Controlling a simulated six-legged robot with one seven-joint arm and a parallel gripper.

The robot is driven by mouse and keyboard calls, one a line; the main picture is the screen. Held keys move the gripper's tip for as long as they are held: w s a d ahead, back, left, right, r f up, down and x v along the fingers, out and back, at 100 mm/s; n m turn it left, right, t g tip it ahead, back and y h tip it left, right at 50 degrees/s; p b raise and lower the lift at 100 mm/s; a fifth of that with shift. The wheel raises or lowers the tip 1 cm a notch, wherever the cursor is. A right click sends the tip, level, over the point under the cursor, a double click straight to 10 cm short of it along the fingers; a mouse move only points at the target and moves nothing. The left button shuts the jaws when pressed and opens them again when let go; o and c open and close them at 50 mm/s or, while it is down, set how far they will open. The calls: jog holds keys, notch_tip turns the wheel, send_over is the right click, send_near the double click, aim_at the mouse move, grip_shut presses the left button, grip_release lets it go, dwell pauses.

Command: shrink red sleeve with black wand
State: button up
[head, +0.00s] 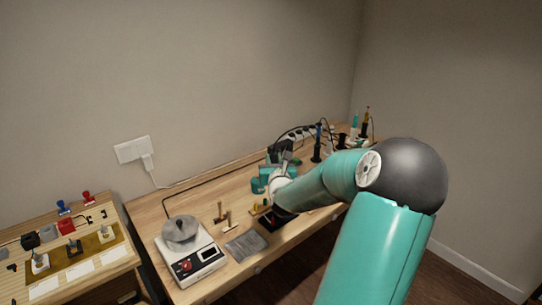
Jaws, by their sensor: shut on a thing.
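My gripper (262,181) is small and far off over the long wooden bench, at the end of my teal arm. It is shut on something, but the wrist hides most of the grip. Dark and grey shapes show close to it, too small to name; I cannot tell whether one is the black wand. A dark upright tool (317,146) stands behind and to the right of the gripper, with a dark cable near it. I cannot make out the red sleeve.
A scale-like device (190,265) with a grey round top stands at the bench's near left, beside a grey cloth-like sheet (246,245). Several upright tools and a white power strip (297,134) crowd the far end. A lower bench (114,268) holds small parts at left.

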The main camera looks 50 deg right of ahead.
jog(key=shift+w+a+f, duration=0.1)
jog(key=shift+f, duration=1.5)
jog(key=shift+w+a+f, duration=0.1)
jog(key=shift+f, duration=1.5)
jog(key=shift+s+d, duration=0.1)
